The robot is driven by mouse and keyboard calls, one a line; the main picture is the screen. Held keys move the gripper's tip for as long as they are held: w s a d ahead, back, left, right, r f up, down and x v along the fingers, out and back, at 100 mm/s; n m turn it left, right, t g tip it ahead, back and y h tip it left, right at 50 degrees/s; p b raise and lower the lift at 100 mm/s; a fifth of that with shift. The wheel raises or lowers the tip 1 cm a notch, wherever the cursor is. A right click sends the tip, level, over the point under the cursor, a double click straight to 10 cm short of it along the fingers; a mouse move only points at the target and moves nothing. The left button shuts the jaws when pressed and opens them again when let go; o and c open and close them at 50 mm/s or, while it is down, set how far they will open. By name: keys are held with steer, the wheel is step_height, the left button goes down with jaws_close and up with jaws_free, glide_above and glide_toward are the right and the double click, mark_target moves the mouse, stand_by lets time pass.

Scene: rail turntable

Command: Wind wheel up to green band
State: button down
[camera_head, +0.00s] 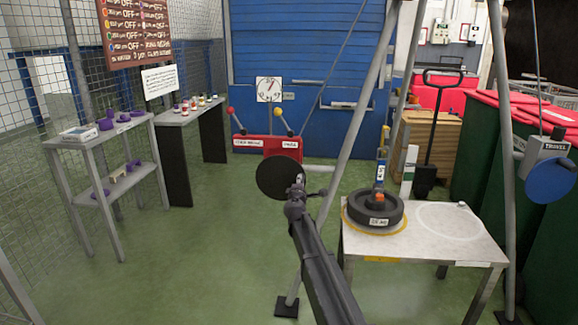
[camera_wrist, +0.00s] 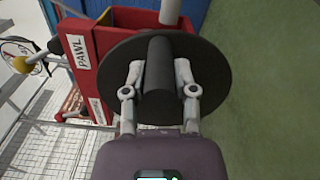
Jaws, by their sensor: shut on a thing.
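The black wheel (camera_head: 270,177) stands in front of the red lever box in the head view. In the wrist view the wheel (camera_wrist: 212,75) is a dark disc with a thick black handle (camera_wrist: 159,88) standing out from it. My gripper (camera_head: 298,181) is at the wheel's right side. In the wrist view my gripper (camera_wrist: 159,72) has one finger on each side of the handle, shut on it. A round white dial (camera_head: 269,89) with a red pointer hangs on the blue wall; I cannot make out a green band on it.
The red box (camera_head: 268,143) has levers with red and yellow knobs. A dark round weight (camera_head: 374,211) sits on a grey table (camera_head: 425,245) under a metal frame. A blue wheel (camera_head: 550,181) is at the right. Shelves (camera_head: 105,155) stand at the left; green floor between is clear.

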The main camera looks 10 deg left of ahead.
steer(key=shift+d+f+m, duration=0.25)
steer(key=shift+f+m, duration=0.05)
steer(key=shift+f, duration=0.1)
steer(key=shift+s+f+m+b, duration=0.1)
steer(key=shift+f+m+b, duration=1.25)
steer(key=shift+m, duration=0.45)
steer(key=f+m+b, duration=0.1)
steer(key=a+f+m+b, duration=0.1)
steer(key=m+b, duration=0.1)
steer(key=shift+f+m, duration=0.2)
steer(key=shift+m, duration=0.1)
steer(key=a+f+m+b, duration=0.2)
steer(key=m, duration=0.1)
steer(key=shift+f+m, duration=0.1)
steer(key=shift+m, duration=0.2)
